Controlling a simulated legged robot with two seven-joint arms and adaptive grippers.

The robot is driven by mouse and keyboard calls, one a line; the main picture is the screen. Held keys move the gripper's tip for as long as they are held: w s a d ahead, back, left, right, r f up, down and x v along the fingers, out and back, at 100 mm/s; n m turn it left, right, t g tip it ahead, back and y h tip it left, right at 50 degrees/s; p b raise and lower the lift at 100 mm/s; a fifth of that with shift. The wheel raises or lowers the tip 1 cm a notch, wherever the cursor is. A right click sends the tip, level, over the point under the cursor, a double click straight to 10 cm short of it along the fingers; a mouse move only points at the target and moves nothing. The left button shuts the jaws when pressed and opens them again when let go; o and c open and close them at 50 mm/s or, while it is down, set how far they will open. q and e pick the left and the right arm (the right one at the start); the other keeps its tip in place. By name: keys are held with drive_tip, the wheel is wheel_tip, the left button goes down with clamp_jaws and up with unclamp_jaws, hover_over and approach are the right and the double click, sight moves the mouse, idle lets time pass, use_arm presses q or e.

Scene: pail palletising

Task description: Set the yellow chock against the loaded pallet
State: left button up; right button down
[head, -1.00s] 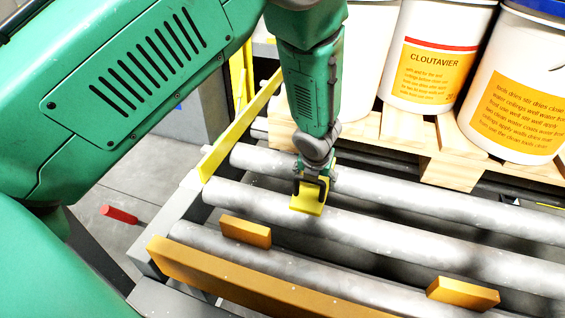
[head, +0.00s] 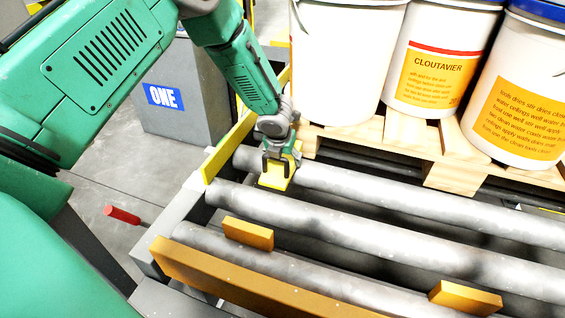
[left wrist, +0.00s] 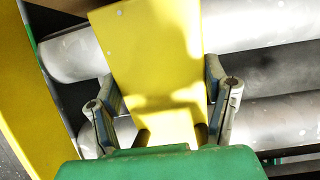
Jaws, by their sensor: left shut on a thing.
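The yellow chock (head: 273,181) is held by my left gripper (head: 279,160) over the rear rollers, near the left side rail. In the left wrist view the yellow chock (left wrist: 150,55) sits between the two fingers of my left gripper (left wrist: 163,105), which are shut on it. The loaded pallet (head: 385,137) is light wood and stands on the conveyor behind and to the right of the chock. Whether the chock touches a roller I cannot tell. My right gripper is not in view.
Grey rollers (head: 370,232) run across the conveyor. A yellow rail (head: 228,148) edges its left side. Orange blocks (head: 248,233) and an orange front bar (head: 230,280) lie nearer. A grey cabinet (head: 190,105) and a red object (head: 122,215) are on the left.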

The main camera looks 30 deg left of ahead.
sight(281, 169)
use_arm(q)
drive_tip(key=shift+d+f, duration=0.35)
drive_tip(key=shift+f, duration=0.25)
drive_tip(key=shift+d+r, duration=0.25)
drive_tip(key=shift+d, duration=0.1)
drive_tip(key=shift+a+f, duration=0.15)
drive_tip(key=shift+a, duration=0.05)
drive_tip(key=o, duration=1.6)
drive_tip(key=shift+a+f, duration=0.15)
drive_tip(key=shift+a, duration=0.05)
drive_tip(key=shift+a+f, duration=0.1)
drive_tip(key=shift+a, duration=0.2)
drive_tip(key=shift+d+r, duration=0.25)
drive_tip(key=v, duration=0.3)
drive_tip(key=p+v, duration=0.1)
drive_tip(key=shift+w+d+r, duration=0.1)
drive_tip(key=shift+d+r, duration=0.1)
drive_tip(key=shift+d, duration=0.15)
drive_tip(key=p+v, duration=0.2)
drive_tip(key=v, duration=0.5)
drive_tip(key=shift+s+r, duration=0.25)
drive_tip(key=shift+s, duration=0.05)
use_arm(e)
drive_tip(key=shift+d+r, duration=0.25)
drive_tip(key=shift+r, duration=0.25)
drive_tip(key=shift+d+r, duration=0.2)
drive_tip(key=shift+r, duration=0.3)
use_arm(q)
drive_tip(key=shift+a, duration=0.15)
